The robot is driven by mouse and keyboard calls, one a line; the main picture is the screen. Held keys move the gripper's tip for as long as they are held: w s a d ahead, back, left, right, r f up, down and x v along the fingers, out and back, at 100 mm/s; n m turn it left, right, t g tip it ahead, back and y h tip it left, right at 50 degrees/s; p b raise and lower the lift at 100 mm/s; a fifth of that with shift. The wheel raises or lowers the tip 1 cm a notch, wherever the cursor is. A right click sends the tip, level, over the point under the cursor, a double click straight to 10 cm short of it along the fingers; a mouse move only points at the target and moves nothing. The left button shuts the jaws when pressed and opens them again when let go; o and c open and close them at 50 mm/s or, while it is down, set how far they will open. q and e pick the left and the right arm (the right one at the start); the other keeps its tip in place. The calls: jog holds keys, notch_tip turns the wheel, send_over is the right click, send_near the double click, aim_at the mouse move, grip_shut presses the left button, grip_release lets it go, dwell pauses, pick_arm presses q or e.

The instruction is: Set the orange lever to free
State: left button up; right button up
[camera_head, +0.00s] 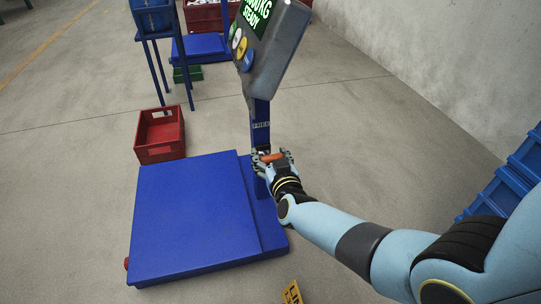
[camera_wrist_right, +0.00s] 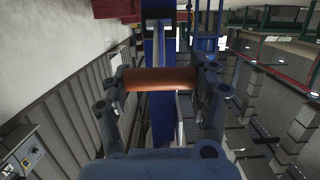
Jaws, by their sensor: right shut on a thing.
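The orange lever (camera_head: 271,157) sits on the blue column of the floor scale, below a small label (camera_head: 261,125) that appears to read "FREE". In the right wrist view the lever's orange grip (camera_wrist_right: 160,79) lies across the picture in front of the blue column (camera_wrist_right: 160,120). My right gripper (camera_head: 272,160) is at the lever, shut on its grip, with a finger at each end of it in the wrist view (camera_wrist_right: 162,84). The lever's pivot is hidden by the gripper. My left gripper is not in view.
The scale's blue platform (camera_head: 190,220) lies left of the column, and its grey display head (camera_head: 270,45) tops it. A red crate (camera_head: 160,153) stands behind the platform. Blue bins (camera_head: 505,190) line the right wall. The floor between platform and bins is mostly clear.

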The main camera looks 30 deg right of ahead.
jog(key=shift+w+d+r, duration=0.1)
jog(key=shift+w+r, duration=0.35)
jog(key=shift+r, duration=0.15)
jog(key=o, duration=1.7)
jog(key=shift+s+f, duration=0.1)
jog(key=shift+f, duration=0.05)
jog(key=shift+s+f, duration=0.1)
jog(key=shift+s, duration=0.4)
jog(key=v, duration=1.1)
jog(key=shift+a, duration=0.25)
